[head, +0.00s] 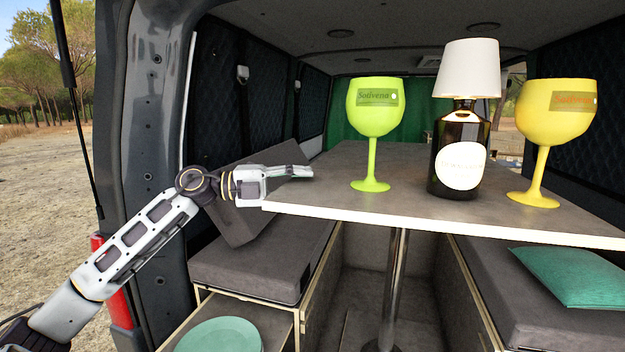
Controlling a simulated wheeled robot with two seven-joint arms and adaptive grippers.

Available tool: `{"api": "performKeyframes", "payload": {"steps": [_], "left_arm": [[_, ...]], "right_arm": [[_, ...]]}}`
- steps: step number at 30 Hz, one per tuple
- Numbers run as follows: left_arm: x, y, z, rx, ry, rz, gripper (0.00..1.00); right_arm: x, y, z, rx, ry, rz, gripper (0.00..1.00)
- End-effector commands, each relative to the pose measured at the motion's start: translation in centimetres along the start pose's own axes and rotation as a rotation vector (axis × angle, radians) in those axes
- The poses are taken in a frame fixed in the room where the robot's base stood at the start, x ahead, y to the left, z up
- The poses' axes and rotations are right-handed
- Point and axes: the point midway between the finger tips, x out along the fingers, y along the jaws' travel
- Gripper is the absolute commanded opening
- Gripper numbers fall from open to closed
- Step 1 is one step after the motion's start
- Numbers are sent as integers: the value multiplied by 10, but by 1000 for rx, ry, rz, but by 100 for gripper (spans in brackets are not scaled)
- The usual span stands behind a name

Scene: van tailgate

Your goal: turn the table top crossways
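The table top (330,200) is a grey board with a pale edge on a single metal post (396,275) inside the van. It reaches from the near edge far back between the two benches. My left gripper (302,172) is at the table top's near left corner, its fingers pointing right over the surface. I cannot tell whether it touches the board or whether its fingers are open or shut. A green goblet (375,115), a dark bottle lamp with a white shade (461,150) and a yellow goblet (552,125) stand upright on the table top. My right gripper is not in view.
A left bench (260,265) with a tilted back cushion and a right bench (550,305) with a green pillow (572,277) flank the post. A teal plate (218,337) lies at the lower left. The van's door frame (150,130) stands close to my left arm.

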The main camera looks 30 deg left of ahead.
Motion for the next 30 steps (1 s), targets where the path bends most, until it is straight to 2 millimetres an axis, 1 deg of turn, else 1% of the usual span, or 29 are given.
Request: {"api": "performKeyframes", "payload": {"steps": [1,6,13,26,30], "left_arm": [[3,-3,0,1,0,-1,38],[14,-3,0,0,0,-3,38],[25,-2,0,0,0,-1,38],[28,0,0,0,0,-1,38],[28,0,0,0,0,-1,20]], "right_arm": [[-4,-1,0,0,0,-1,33],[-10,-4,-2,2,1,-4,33],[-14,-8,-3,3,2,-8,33],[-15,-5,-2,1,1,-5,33],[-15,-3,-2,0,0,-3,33]]}}
